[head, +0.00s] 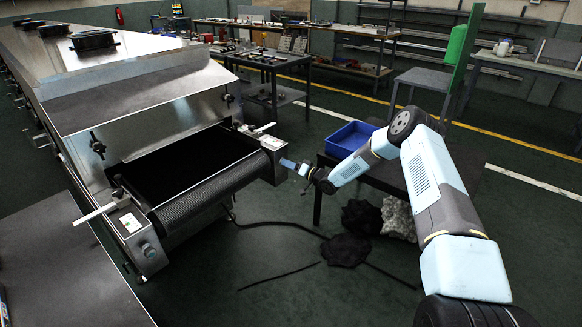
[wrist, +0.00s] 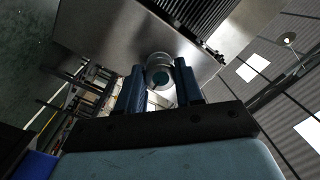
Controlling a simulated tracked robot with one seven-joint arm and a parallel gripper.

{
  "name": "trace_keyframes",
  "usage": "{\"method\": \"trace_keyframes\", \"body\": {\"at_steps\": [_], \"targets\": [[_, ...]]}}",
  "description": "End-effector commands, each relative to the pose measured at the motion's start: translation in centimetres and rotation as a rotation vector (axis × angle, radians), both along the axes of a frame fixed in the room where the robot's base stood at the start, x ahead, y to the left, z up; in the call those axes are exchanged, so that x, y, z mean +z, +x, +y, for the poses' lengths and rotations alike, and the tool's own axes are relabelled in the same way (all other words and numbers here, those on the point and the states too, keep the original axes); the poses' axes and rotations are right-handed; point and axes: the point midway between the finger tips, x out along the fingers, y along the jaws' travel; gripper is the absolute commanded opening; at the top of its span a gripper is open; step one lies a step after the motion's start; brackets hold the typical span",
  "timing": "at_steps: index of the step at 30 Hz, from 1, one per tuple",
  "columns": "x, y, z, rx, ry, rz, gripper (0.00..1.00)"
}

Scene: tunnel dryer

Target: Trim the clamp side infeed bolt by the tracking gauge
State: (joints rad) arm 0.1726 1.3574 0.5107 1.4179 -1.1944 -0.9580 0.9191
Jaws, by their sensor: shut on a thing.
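The tunnel dryer's infeed has a black mesh belt (head: 205,196) with a metal housing at each end of its roller. My gripper (head: 285,163) is at the right-hand housing (head: 272,146), on its outer face. In the wrist view, the blue fingers of my gripper (wrist: 160,88) are shut on a round metal bolt head (wrist: 159,68) in front of the metal housing face (wrist: 105,35). A white lever handle (head: 264,127) sits on top of that housing. Another white lever (head: 95,214) is at the left housing (head: 137,236). I cannot make out the tracking gauge.
A blue bin (head: 350,138) stands on a dark table right of my gripper. Dark and grey cloth heaps (head: 345,249) and a black hose (head: 285,229) lie on the floor below. A grey table (head: 70,270) fills the front left.

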Motion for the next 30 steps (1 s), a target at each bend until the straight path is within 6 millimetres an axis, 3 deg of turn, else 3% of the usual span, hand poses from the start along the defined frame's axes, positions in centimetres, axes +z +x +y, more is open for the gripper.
{"method": "trace_keyframes", "body": {"at_steps": [12, 13, 18, 21, 30], "targets": [[-0.38, -0.17, 0.02, 0.001, 0.000, 0.011, 0.05], [-0.38, -0.17, 0.02, 0.001, 0.000, 0.011, 0.36], [-0.23, -0.10, 0.00, 0.000, 0.002, 0.008, 0.53], [-0.15, -0.06, -0.01, 0.000, 0.003, 0.007, 0.61], [-0.06, -0.16, -0.30, -0.001, 0.003, 0.006, 0.61]]}}
